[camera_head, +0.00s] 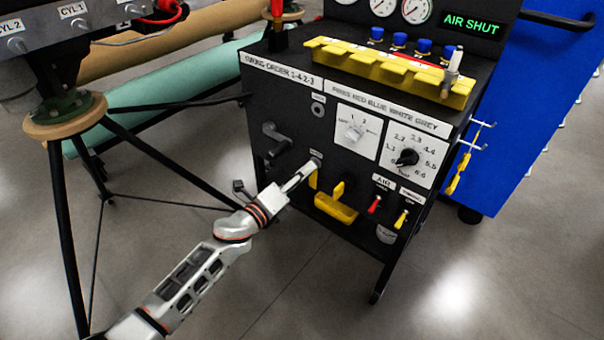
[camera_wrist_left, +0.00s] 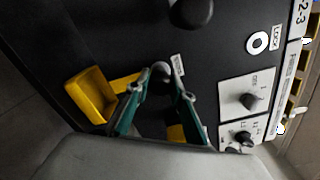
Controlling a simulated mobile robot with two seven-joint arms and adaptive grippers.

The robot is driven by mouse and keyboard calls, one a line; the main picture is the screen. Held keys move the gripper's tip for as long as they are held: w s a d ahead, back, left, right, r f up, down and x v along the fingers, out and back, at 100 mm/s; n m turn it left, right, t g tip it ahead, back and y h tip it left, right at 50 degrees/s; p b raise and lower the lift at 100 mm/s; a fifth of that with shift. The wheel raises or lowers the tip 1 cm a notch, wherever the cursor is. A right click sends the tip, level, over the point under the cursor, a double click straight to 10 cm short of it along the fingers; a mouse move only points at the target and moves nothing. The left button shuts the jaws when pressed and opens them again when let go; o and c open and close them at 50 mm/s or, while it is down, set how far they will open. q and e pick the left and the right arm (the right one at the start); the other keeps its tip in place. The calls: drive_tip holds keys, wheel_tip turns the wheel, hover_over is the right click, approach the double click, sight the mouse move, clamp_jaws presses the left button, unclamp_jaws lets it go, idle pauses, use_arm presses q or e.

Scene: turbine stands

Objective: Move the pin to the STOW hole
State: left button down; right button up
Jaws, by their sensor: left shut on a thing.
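My left gripper (camera_head: 310,170) is at the front of the black panel, by a small label. In the left wrist view my left gripper (camera_wrist_left: 163,91) has its two green fingers on either side of a small dark rounded piece, which looks like the pin (camera_wrist_left: 161,72). The gripper is shut on it. The fingers hide most of the pin, and I cannot tell whether its tip is in a hole. The small label (camera_wrist_left: 177,66) beside the fingertips is too small to read. A ringed hole (camera_wrist_left: 258,42) labelled LOCK is empty; it also shows in the head view (camera_head: 318,110).
A dark crank handle (camera_head: 277,139) sticks out left of the gripper. A yellow holder (camera_head: 336,207) sits below right of it. Two dials and red and yellow switches (camera_head: 375,205) are farther right. A black tripod stand (camera_head: 62,220) is on the left.

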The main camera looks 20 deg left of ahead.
use_arm(q)
drive_tip(key=shift+w+r, duration=0.3)
drive_tip(key=shift+r, duration=0.1)
drive_tip(key=c, duration=1.7)
unclamp_jaws()
drive_tip(key=shift+w+d+f, duration=0.1)
drive_tip(key=shift+d, duration=0.05)
drive_tip(key=shift+w+d+f, duration=0.1)
drive_tip(key=shift+f, duration=0.05)
drive_tip(key=shift+o, duration=0.9)
drive_tip(key=shift+f, duration=0.1)
drive_tip(key=shift+s, duration=0.2)
use_arm(e)
drive_tip(key=shift+w+d+f, duration=0.1)
drive_tip(key=shift+w, duration=0.05)
use_arm(q)
drive_tip(key=p+v, duration=0.1)
drive_tip(key=v, duration=0.6)
drive_tip(key=shift+a, duration=0.2)
use_arm(e)
drive_tip(key=shift+w+r+t, duration=0.15)
drive_tip(key=shift+w+r, duration=0.1)
drive_tip(key=shift+r, duration=0.35)
drive_tip(key=shift+w+r+t, duration=0.15)
drive_tip(key=shift+w+r, duration=0.1)
drive_tip(key=shift+r, duration=0.35)
